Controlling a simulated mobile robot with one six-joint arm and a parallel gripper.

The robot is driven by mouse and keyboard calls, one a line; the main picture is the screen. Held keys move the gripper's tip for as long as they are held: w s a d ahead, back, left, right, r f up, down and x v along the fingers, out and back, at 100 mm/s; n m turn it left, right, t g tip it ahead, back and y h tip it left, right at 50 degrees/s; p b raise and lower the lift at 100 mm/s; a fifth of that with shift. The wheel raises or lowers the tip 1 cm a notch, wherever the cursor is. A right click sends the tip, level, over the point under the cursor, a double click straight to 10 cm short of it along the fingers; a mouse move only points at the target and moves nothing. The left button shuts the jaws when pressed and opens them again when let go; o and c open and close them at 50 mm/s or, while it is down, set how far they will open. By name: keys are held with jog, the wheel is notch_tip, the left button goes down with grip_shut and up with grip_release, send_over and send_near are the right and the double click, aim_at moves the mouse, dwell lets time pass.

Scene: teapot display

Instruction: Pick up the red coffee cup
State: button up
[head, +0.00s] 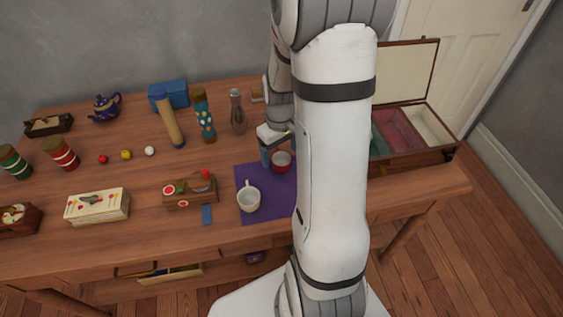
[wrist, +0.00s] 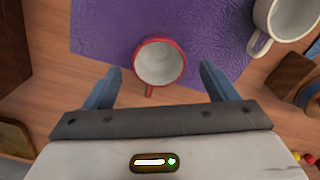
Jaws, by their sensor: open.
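The red coffee cup (head: 281,162) stands upright on the purple mat (head: 248,179), with a pale inside. In the wrist view the red cup (wrist: 160,62) lies just ahead of my gripper (wrist: 157,84). Its handle points back toward the gripper, between the two blue fingers. The fingers are spread wide and hold nothing; one is on each side of the handle, apart from the cup.
A white cup (head: 248,200) stands on the same mat, and it also shows at the wrist view's upper right (wrist: 285,18). An open compartmented box (head: 400,135) is at the right. My arm hides part of the table.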

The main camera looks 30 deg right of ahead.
aim_at(281, 159)
notch_tip(281, 159, down, 4)
jog(key=shift+s+r, duration=0.15)
jog(key=shift+d, duration=0.1)
jog(key=c, duration=1.1)
